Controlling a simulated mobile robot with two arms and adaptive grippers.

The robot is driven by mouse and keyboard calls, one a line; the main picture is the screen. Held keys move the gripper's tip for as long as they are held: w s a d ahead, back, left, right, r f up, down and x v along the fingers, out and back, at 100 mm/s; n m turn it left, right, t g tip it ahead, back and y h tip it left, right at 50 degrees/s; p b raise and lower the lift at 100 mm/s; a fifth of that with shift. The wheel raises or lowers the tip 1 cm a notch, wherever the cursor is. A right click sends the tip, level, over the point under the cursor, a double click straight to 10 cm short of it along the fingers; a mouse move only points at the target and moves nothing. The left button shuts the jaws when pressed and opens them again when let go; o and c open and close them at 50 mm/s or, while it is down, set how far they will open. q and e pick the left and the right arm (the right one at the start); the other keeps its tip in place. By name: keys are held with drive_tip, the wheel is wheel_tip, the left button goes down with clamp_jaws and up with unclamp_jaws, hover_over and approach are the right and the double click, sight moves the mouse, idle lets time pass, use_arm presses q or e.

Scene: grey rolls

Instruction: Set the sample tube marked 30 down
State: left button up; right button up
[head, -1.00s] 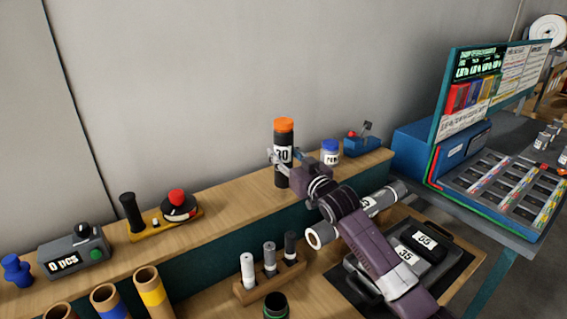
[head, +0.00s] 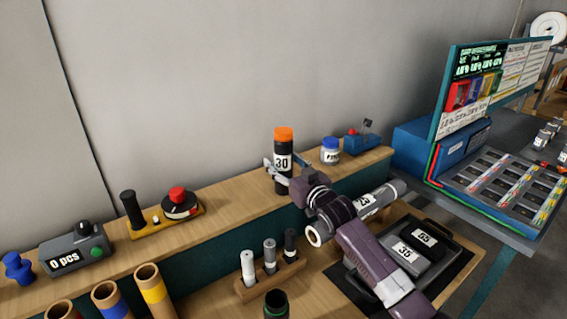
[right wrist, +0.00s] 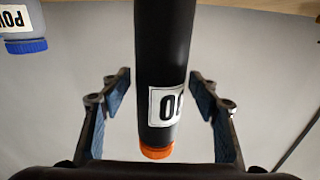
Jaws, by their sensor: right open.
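The sample tube marked 30 (head: 283,175) is black with an orange cap and a white label. In the head view it stands upright on the wooden shelf (head: 232,203), near its right part. My right gripper (head: 286,168) is open, with a finger on each side of the tube. In the right wrist view the tube (right wrist: 163,65) appears upside down between the two blue-padded fingers (right wrist: 160,100), with a gap on both sides. My left gripper is not in view.
A blue-lidded jar (head: 330,151) and a blue box with a red knob (head: 361,141) stand right of the tube. A yellow-based device (head: 165,216) stands left. Below are a rack of small tubes (head: 268,282), a grey cylinder (head: 375,198) and a dark tray (head: 360,264).

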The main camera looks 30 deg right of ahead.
drive_tip(key=shift+r, duration=0.1)
drive_tip(key=shift+r, duration=0.1)
drive_tip(key=s+b, duration=0.2)
drive_tip(key=s, duration=1)
